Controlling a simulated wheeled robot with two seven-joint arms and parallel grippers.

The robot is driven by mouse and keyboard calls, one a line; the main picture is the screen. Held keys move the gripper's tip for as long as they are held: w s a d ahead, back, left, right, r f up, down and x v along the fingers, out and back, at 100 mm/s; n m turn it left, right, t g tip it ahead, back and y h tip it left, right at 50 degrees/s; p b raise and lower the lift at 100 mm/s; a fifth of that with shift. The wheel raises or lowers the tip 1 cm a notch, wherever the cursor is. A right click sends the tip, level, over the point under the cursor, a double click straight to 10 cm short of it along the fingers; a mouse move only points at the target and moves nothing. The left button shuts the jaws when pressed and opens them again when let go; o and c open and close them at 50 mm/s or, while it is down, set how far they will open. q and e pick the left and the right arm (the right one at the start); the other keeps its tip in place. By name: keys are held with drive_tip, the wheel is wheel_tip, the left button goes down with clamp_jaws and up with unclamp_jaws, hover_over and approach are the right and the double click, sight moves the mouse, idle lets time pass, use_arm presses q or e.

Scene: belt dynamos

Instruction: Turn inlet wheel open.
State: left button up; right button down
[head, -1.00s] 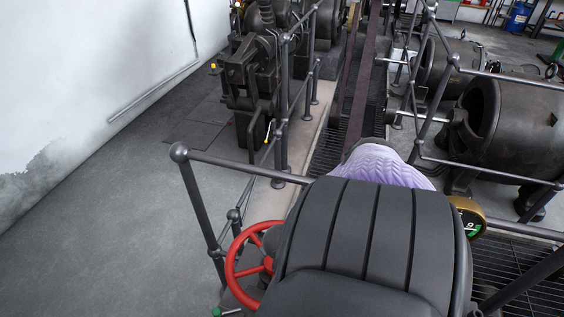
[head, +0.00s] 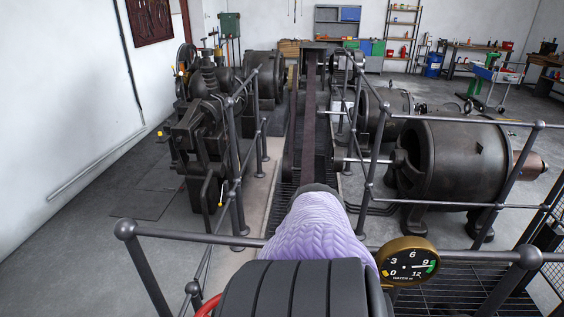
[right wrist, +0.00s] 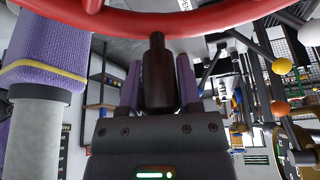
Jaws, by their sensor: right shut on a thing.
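The red inlet wheel (head: 208,305) shows only as a sliver of rim at the bottom of the head view, with my arm and body hiding the rest. In the right wrist view its red rim (right wrist: 150,22) curves across the top. A dark handle (right wrist: 157,50) stands out from the rim. My right gripper (right wrist: 158,88) is shut on this handle, with one purple finger on each side of it. How far the wheel is turned cannot be told. My left gripper is in neither view.
A brass-rimmed gauge (head: 409,262) stands right of my arm, its needle pointing right near a green band. A grey railing (head: 190,237) crosses in front of me. Beyond it are a long belt (head: 308,110) and a large dark dynamo (head: 465,160). Open floor (head: 70,260) lies left.

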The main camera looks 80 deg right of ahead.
drive_tip(key=shift+c, duration=1.4)
unclamp_jaws()
drive_tip(key=shift+d, duration=0.25)
drive_tip(key=shift+w+a+r, duration=0.1)
drive_tip(key=shift+r, duration=0.05)
drive_tip(key=p+v, duration=0.1)
drive_tip(key=v, duration=0.8)
drive_tip(key=shift+r, duration=0.3)
